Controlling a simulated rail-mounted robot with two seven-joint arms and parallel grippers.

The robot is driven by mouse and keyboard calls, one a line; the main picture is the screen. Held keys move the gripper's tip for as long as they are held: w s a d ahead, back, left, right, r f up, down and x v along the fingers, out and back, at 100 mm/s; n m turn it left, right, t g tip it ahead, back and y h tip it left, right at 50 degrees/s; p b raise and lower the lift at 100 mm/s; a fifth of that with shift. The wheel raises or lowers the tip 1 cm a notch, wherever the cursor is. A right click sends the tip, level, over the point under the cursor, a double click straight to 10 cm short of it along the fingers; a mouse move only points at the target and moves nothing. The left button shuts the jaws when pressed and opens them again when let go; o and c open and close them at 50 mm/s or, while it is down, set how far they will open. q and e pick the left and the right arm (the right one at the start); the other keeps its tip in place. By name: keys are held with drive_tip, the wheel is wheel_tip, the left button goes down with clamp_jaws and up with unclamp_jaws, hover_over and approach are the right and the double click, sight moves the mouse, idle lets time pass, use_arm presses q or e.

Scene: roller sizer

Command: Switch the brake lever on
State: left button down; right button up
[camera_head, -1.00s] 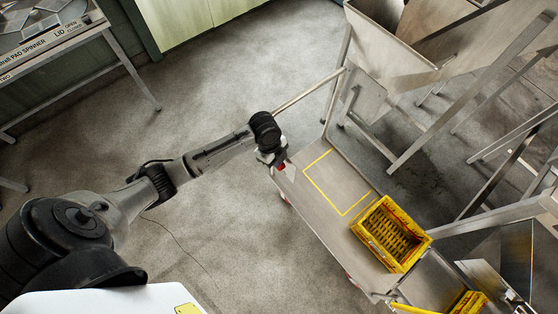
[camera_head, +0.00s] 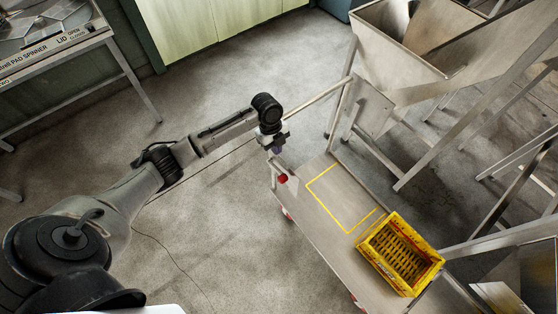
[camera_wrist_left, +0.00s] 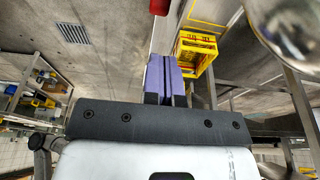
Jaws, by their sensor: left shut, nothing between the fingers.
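The brake lever shows as a red knob (camera_head: 283,178) at the near-left end of the flat cart (camera_head: 318,222), below the cart's handle. The knob's red end also shows at the top edge of the wrist view (camera_wrist_left: 160,6). My left gripper (camera_head: 276,150) is just above the red knob in the head view, apart from it. Its purple finger pads (camera_wrist_left: 165,76) are together with nothing between them. The rest of the lever is too small to make out, so I cannot tell its setting. My right gripper is in neither view.
A yellow crate (camera_head: 402,254) stands on the cart beside a yellow-taped outline. The cart's handle rail (camera_head: 315,92) runs close behind my left gripper. A metal hopper frame (camera_head: 425,150) stands to the right. Open concrete floor lies left of the cart.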

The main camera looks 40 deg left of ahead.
sight(282, 176)
use_arm(q)
drive_tip(key=b+x, duration=0.1)
drive_tip(key=x, duration=1.1)
drive_tip(key=shift+s+f+b, duration=0.1)
drive_tip(key=shift+b, duration=0.25)
drive_tip(key=shift+d+f, duration=0.15)
drive_tip(key=shift+f, duration=0.45)
